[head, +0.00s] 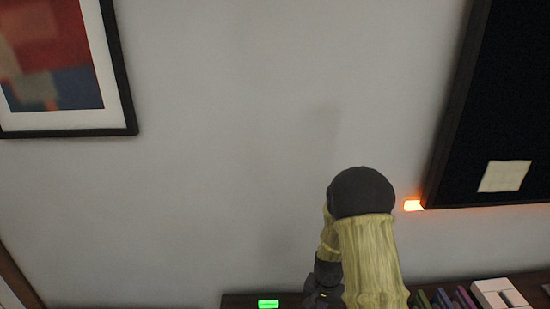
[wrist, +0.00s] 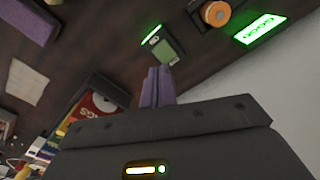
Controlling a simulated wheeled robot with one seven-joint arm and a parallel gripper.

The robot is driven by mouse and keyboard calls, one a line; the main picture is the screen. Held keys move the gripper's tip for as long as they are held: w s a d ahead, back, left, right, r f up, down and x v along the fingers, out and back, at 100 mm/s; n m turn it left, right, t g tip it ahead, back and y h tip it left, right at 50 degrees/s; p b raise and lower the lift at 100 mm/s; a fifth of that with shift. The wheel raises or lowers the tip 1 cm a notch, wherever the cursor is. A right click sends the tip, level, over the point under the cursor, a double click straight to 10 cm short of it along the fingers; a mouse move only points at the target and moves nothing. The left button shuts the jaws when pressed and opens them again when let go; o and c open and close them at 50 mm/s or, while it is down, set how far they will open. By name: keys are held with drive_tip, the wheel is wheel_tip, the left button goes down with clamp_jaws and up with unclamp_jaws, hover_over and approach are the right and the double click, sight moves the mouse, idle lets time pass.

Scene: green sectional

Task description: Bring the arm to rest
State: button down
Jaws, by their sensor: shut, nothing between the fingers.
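My gripper (wrist: 158,72) shows in the wrist view, its two purplish fingers together with nothing visible between them. Its dark body fills the bottom of that view. The fingers point toward a dark wooden surface (wrist: 110,45), and a small grey-green device (wrist: 165,46) with a green light appears just beyond their tips. I cannot tell whether they touch it. In the head view my arm, yellowish with dark joints, rises at the bottom centre-right and bends down toward a dark shelf. The fingers are not clear there.
In the head view the dark shelf (head: 238,299) holds a green-lit display (head: 268,303), books (head: 445,299) and a white box (head: 499,294). A framed picture (head: 55,60) and a dark panel (head: 505,95) hang on the wall. The wrist view shows an orange knob (wrist: 217,13).

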drive_tip(key=s+r+n+t, duration=0.1)
drive_tip(key=s+r+n, duration=0.2)
drive_tip(key=s+r, duration=0.4)
drive_tip(key=s+r+n+t, duration=0.1)
drive_tip(key=s+r+n, duration=0.1)
drive_tip(key=s+r, duration=0.5)
wheel_tip(320, 180, up, 5)
drive_tip(key=shift+s+a+f+n+t, duration=0.15)
drive_tip(key=shift+s+n+t, duration=0.15)
drive_tip(key=shift+n, duration=0.1)
